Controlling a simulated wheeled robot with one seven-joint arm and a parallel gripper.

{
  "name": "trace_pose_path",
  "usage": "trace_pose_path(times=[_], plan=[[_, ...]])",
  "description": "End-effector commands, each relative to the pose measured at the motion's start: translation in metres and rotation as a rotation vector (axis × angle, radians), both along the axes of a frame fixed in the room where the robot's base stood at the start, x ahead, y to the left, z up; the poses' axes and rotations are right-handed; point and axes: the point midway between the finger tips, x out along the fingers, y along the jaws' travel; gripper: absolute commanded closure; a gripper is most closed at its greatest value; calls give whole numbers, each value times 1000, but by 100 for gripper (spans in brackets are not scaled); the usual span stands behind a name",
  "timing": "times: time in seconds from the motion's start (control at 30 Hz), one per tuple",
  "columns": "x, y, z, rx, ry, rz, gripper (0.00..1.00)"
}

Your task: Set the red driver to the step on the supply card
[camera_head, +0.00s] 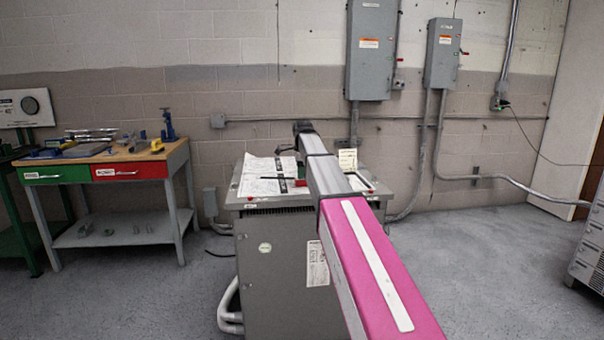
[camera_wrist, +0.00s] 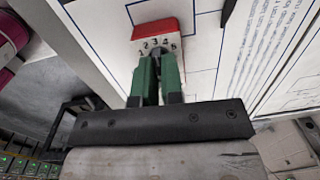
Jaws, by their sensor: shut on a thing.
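The red driver (camera_wrist: 168,30) shows in the wrist view as a red block with a white numbered face, its figures running from 1 at the left up to the right edge. My gripper (camera_wrist: 158,55) has green fingers right at this face, closed on a small dark knob in front of the numbers. The fingers hide part of the face, and I cannot tell which number the knob points to. In the head view a small red part (camera_head: 300,183) shows beside my arm on the grey cabinet (camera_head: 280,260). A cream card (camera_head: 348,160) stands behind my arm, its writing too small to read.
Printed diagram sheets (camera_head: 264,176) cover the cabinet's top left. A workbench (camera_head: 110,160) with green and red drawers stands at the left. Grey electrical boxes (camera_head: 371,50) hang on the wall behind. The floor right of the cabinet is clear.

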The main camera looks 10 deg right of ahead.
Motion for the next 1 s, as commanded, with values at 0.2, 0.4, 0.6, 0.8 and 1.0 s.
trace_pose_path(times=[0.2, 0.4, 0.6, 0.8, 1.0], plan=[[0, 0, 0, 0, 0, -8, 100], [0, 0, 0, 0, 0, -7, 100], [0, 0, 0, 0, 0, -7, 81], [0, 0, 4, 0, -1, -6, 81], [0, 0, 31, 0, -2, -6, 81]])
